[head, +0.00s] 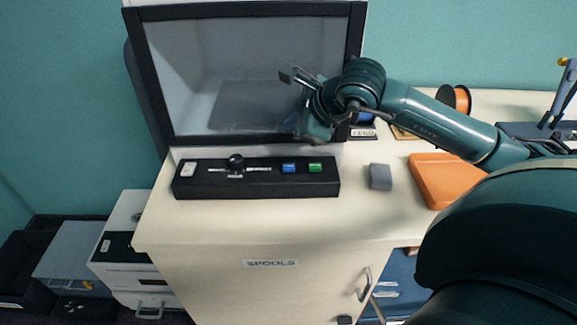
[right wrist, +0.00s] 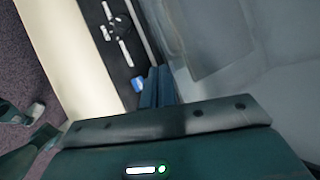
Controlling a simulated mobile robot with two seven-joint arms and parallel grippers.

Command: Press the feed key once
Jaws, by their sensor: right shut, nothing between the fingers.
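A black control panel (head: 255,188) lies on the cream cabinet top in front of the screen. I cannot read which is the feed key. My right gripper (head: 311,139) is shut and empty, above and behind the panel's right end, close to the screen. In the right wrist view its fingers (right wrist: 156,86) are together beside the blue key (right wrist: 137,84); the green key is hidden there. My left gripper is out of view.
The dark-framed screen (head: 240,75) stands behind the panel. A grey block (head: 380,177) and an orange tray (head: 435,177) lie to the right. A small label (head: 364,133), hard to read, lies under my arm. The cabinet top in front of the panel is clear.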

